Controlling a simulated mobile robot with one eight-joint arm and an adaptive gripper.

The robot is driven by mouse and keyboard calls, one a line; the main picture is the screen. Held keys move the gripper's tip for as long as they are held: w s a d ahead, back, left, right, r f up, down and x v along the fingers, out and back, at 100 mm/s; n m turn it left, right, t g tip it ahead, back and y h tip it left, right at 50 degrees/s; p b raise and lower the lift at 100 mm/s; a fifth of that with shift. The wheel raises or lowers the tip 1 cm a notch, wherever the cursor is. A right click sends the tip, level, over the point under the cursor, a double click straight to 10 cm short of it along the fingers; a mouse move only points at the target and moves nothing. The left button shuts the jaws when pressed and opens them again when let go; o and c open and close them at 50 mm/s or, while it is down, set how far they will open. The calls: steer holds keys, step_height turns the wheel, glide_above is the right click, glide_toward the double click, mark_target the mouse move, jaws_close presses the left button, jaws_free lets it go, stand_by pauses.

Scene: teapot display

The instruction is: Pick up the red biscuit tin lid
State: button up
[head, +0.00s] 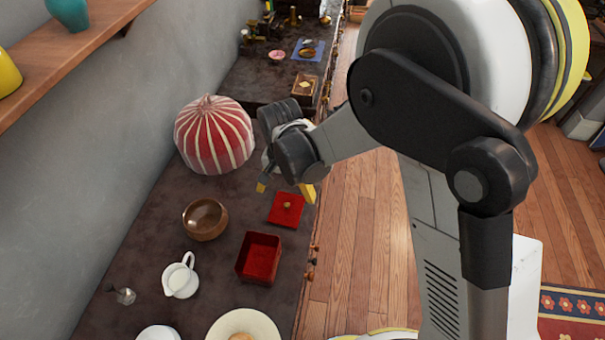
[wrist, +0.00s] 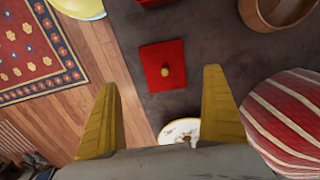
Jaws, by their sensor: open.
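The red biscuit tin lid (head: 286,210) is a flat red square with a small gold knob, lying on the dark counter. In the wrist view the lid (wrist: 155,68) lies beyond my fingertips, between their lines. The open red tin (head: 259,257) stands just in front of it in the head view; only part of the tin (wrist: 150,3) shows at the top edge of the wrist view. My gripper (head: 287,189) is open and empty above the counter, apart from the lid. Its two yellow fingers (wrist: 162,80) are spread wide.
A red-and-white striped domed cover (head: 214,135) stands at the left behind the lid. A wooden bowl (head: 205,219), a white jug (head: 180,276) and a pale plate (head: 243,325) are nearby. The counter edge runs close along the lid's right side. A patterned plate (wrist: 181,131) shows between my fingers.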

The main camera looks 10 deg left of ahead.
steer(key=f, duration=0.1)
steer(key=b, duration=0.2)
glide_above(285, 214)
steer(key=f, duration=0.4)
steer(key=shift+d+f, duration=0.25)
steer(key=shift+f, duration=0.15)
steer(key=f+b, duration=0.2)
steer(key=f, duration=0.1)
steer(key=f+b, duration=0.1)
steer(key=f, duration=0.1)
steer(key=shift+a+f, duration=0.2)
steer(key=shift+a, duration=0.05)
steer(key=shift+r, duration=0.1)
steer(key=c, duration=1.1)
